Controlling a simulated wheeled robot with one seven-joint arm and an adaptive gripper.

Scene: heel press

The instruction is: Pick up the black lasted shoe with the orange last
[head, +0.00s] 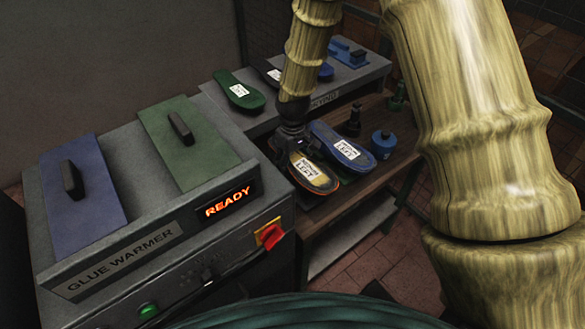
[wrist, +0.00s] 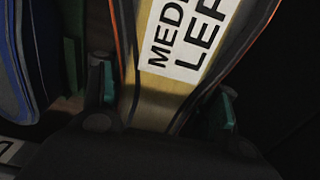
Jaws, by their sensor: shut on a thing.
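The black lasted shoe with the orange last (head: 322,184) shows a tan upper face, a white label reading LEFT and an orange line along its dark edge. My gripper (head: 292,143) is at its far, narrow end in the head view. In the wrist view my gripper (wrist: 163,108) has one finger on each side of the shoe (wrist: 150,92) and is shut on it. The lower part of the shoe is hidden. I cannot tell whether it rests on the wooden bench (head: 395,165) or hangs just above it.
A blue shoe (head: 356,161) with a LEFT label lies close on the right; its edge shows in the wrist view (wrist: 22,62). A blue jar (head: 383,146) and dark bottles stand behind. The glue warmer (head: 130,262) is at left. A grey shelf (head: 262,124) behind holds a green sole (head: 232,81).

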